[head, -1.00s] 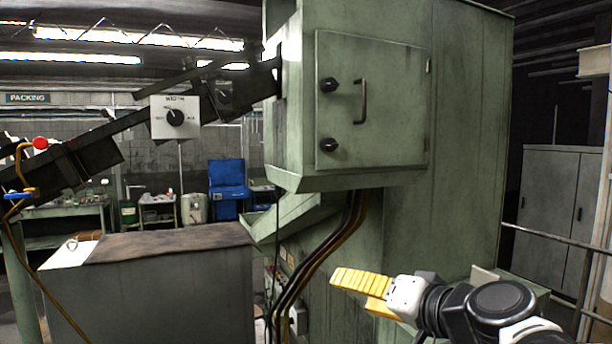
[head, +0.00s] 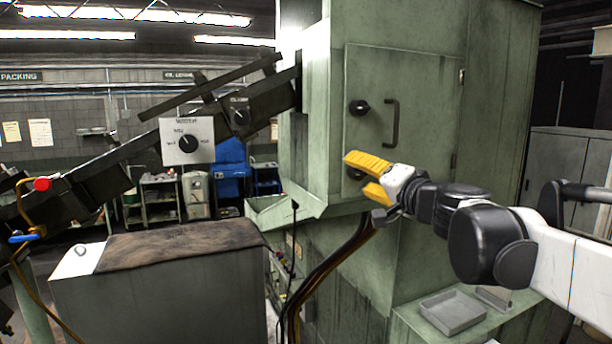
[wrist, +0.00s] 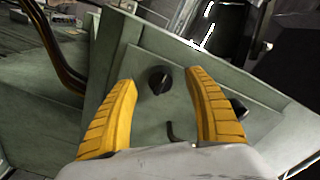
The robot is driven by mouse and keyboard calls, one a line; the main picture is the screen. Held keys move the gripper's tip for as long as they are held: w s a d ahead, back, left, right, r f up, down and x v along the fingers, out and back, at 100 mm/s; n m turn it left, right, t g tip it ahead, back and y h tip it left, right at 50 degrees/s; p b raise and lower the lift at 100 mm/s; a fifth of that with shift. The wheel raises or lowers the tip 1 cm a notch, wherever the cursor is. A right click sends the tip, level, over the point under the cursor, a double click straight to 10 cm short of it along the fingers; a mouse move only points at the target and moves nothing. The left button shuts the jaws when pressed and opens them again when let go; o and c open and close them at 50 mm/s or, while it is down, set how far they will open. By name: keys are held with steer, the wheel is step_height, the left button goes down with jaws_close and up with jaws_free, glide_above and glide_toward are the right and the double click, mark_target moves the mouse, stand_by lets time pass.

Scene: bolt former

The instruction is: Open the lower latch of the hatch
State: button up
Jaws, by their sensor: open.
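The hatch (head: 430,110) is a green, shut door on the machine's housing. Its upper latch (head: 359,107) is a black knob near the left edge, beside a dark vertical handle (head: 391,122). The lower latch (head: 353,174) is a similar black knob, mostly hidden behind my yellow fingers in the head view. My gripper (head: 358,175) is open and in front of it. In the wrist view the lower latch (wrist: 158,80) appears between my open fingertips (wrist: 161,77), with no visible grip on it. The upper latch (wrist: 240,108) is partly behind the right finger.
Dark cables (head: 325,270) hang below the hatch. A covered grey bin (head: 165,290) stands at lower left. A shallow tray (head: 451,312) lies on a ledge below my arm.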

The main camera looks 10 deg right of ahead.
steer(key=shift+w+f+n, duration=0.1)
steer(key=shift+w+n, duration=0.2)
steer(key=shift+n, duration=0.8)
steer(key=shift+s+n, duration=0.15)
steer(key=shift+n, duration=0.75)
steer(key=n, duration=0.2)
steer(key=s+n, duration=0.1)
steer(key=shift+r, duration=0.25)
steer(key=n, duration=0.1)
steer(key=w+n, duration=0.1)
steer(key=n, duration=0.1)
steer(key=shift+f, duration=0.15)
steer(key=shift+s+n, duration=0.35)
steer(key=shift+n, duration=0.15)
steer(key=shift+w, duration=0.15)
steer(key=c, duration=0.4)
jaws_close()
steer(key=m, duration=0.5)
steer(key=shift+m, duration=0.3)
steer(key=m, duration=0.5)
steer(key=shift+o, duration=2)
jaws_free()
